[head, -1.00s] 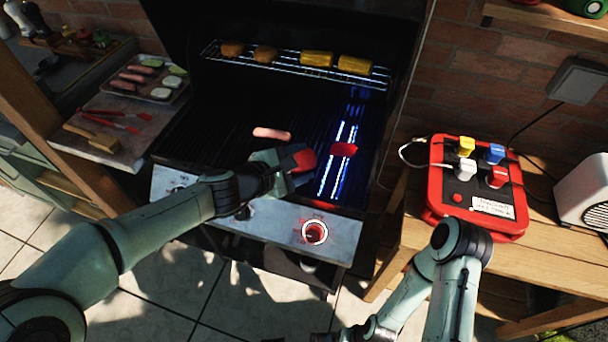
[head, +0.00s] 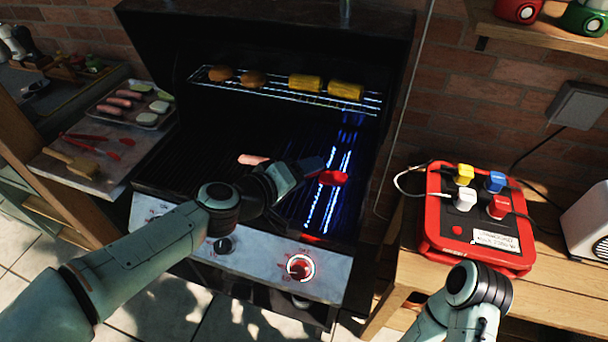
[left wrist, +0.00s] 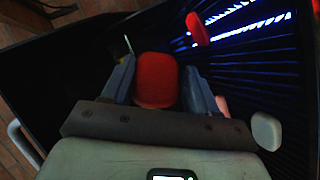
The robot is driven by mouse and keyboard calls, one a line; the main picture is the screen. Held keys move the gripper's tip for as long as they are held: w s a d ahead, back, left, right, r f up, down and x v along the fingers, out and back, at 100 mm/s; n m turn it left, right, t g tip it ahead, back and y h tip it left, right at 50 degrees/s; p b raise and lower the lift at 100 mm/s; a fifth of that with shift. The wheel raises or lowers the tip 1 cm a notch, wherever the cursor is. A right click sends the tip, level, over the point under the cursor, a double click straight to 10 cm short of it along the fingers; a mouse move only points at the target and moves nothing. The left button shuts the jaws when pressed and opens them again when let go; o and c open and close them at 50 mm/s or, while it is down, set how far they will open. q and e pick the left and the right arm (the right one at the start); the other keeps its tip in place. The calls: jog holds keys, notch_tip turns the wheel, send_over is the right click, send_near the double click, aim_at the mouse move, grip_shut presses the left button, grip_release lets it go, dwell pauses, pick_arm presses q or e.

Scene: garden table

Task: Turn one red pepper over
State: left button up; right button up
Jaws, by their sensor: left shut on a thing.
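My left gripper (head: 308,168) is over the grill grate, shut on a red pepper. In the left wrist view the held red pepper (left wrist: 156,80) sits between the two fingers. In the head view the held piece is mostly hidden or merges with the other one. A second red pepper (head: 333,177) lies on the grate over the blue flames; it also shows beyond the fingers in the left wrist view (left wrist: 197,28). My right arm shows at the lower right, but its gripper is out of view.
A sausage (head: 254,159) lies on the grate left of the flames. Corn (head: 346,90) and brown pieces (head: 253,79) sit on the upper rack (head: 275,89). A food tray (head: 125,117) and red tongs (head: 100,145) are at left. A red box with coloured plugs (head: 432,230) stands right.

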pick_arm(q)
jog(key=m, duration=0.2)
jog(key=m+b, duration=0.9)
jog(key=m, duration=0.2)
send_over(301, 214)
notch_tip(301, 214, down, 8)
jog(key=shift+f, duration=0.1)
jog(key=shift+f+b, duration=0.5)
jog(key=shift+b, duration=0.05)
pick_arm(e)
jog(key=w+d+f+t+h, duration=0.2)
jog(key=w+d+f, duration=0.3)
jog(key=w+f, duration=0.6)
jog(key=shift+w+d+m+t, duration=0.25)
jog(key=shift+m+t, duration=0.15)
jog(key=shift+t, duration=0.5)
pick_arm(q)
jog(key=shift+f, duration=0.1)
pick_arm(e)
jog(key=shift+f, duration=0.2)
pick_arm(q)
jog(key=shift+f+b, duration=1)
jog(key=shift+b, duration=0.1)
pick_arm(e)
jog(key=shift+f, duration=1.15)
pick_arm(q)
jog(key=o, duration=1.1)
